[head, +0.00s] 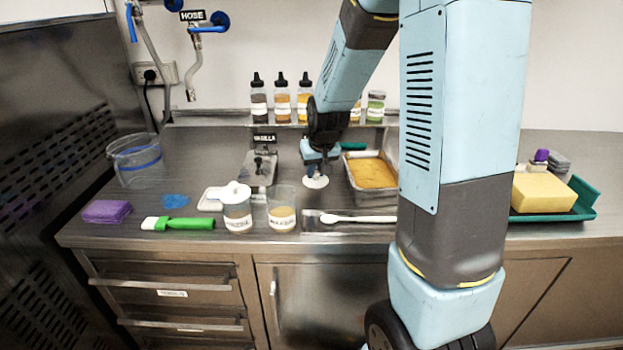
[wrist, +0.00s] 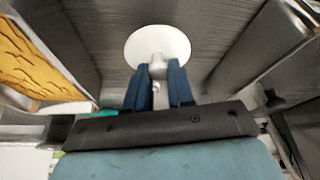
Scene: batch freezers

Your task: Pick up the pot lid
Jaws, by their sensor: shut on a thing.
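The pot lid is a small white disc with a knob. In the head view the lid (head: 316,183) is below my gripper (head: 317,170), over the steel counter behind the clear pots. In the wrist view the lid (wrist: 157,42) is just beyond the fingertips of my gripper (wrist: 158,78), with its knob between the two blue fingers. My gripper is shut on the knob. I cannot tell how far the lid is above the counter.
A metal tray with yellow contents (head: 372,173) is right of my gripper. The vanilla stand (head: 262,168) is to the left.

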